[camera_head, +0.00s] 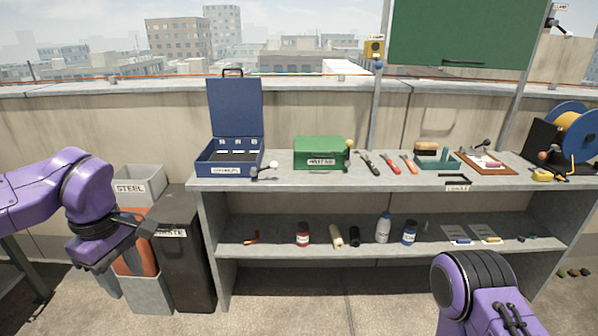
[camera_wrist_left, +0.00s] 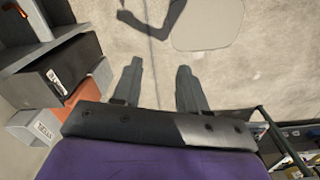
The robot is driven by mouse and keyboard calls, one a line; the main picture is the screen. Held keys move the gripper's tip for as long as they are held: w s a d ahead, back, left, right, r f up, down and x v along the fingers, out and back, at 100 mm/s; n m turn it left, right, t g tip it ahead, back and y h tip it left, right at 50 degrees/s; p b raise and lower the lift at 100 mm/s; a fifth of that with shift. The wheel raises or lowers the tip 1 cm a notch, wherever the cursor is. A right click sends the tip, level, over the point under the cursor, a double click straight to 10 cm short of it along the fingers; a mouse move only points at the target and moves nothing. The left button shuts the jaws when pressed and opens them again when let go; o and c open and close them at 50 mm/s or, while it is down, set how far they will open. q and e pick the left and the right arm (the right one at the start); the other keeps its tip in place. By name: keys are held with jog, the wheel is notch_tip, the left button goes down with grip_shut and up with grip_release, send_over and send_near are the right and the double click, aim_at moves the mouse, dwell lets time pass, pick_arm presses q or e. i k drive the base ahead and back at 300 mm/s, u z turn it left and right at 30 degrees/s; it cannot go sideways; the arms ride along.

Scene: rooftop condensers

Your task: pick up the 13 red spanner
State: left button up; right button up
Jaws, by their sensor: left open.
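On the bench top, right of the green case, lies a row of small hand tools. The red one (camera_head: 390,163) in this row looks like the red spanner; it is too small for me to read a 13 on it. A dark tool (camera_head: 369,163) lies left of it and an orange one (camera_head: 409,164) right of it. My left gripper (camera_head: 130,256) is at the far left, low in front of the bins and well away from the bench. In the left wrist view its two fingers (camera_wrist_left: 160,72) are apart with nothing between them. My right gripper is out of view.
The grey bench (camera_head: 330,181) carries an open blue toolbox (camera_head: 230,152), a green case (camera_head: 320,153), a clipboard and a cable reel. Its lower shelf (camera_head: 280,250) holds bottles and jars. A dark bin (camera_head: 182,245) and a steel bin (camera_head: 140,184) stand near my left gripper.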

aim_at(390, 163)
jog(key=u, duration=0.25)
jog(key=i, duration=1.6)
jog(key=z, duration=1.55)
jog(key=i, duration=0.95)
jog(key=z, duration=1.05)
